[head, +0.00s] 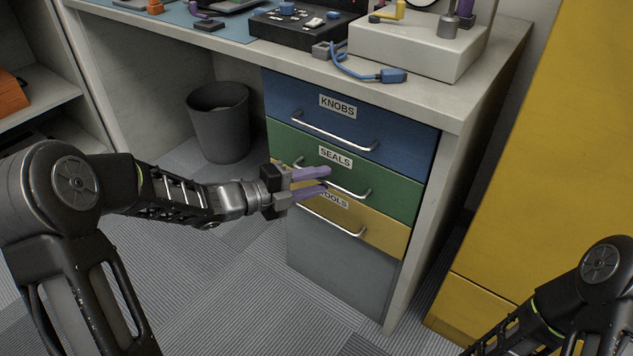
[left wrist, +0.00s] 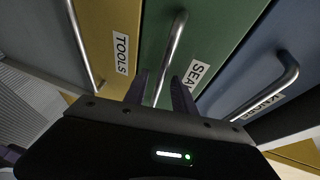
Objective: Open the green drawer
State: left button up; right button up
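The green drawer (head: 392,193), labelled SEALS, is the middle of three coloured drawers and sits flush in the desk. Its silver bar handle (head: 350,188) is partly hidden by my left gripper in the head view. My left gripper (head: 328,178) has purple fingers, spread apart, in front of the green drawer at the left part of the handle. In the left wrist view, the green drawer (left wrist: 212,45) fills the middle, and its handle (left wrist: 172,45) runs down between the two open fingers (left wrist: 160,90). I cannot tell whether they touch it. My right gripper is out of view.
The blue KNOBS drawer (head: 395,135) is above and the yellow TOOLS drawer (head: 385,233) below; both look shut. A blue connector cable (head: 365,76) lies at the desktop edge. A dark bin (head: 218,125) stands under the desk. A yellow cabinet (head: 560,170) stands at the right.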

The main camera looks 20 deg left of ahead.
pick_arm(q)
grip_shut()
dwell(1.4)
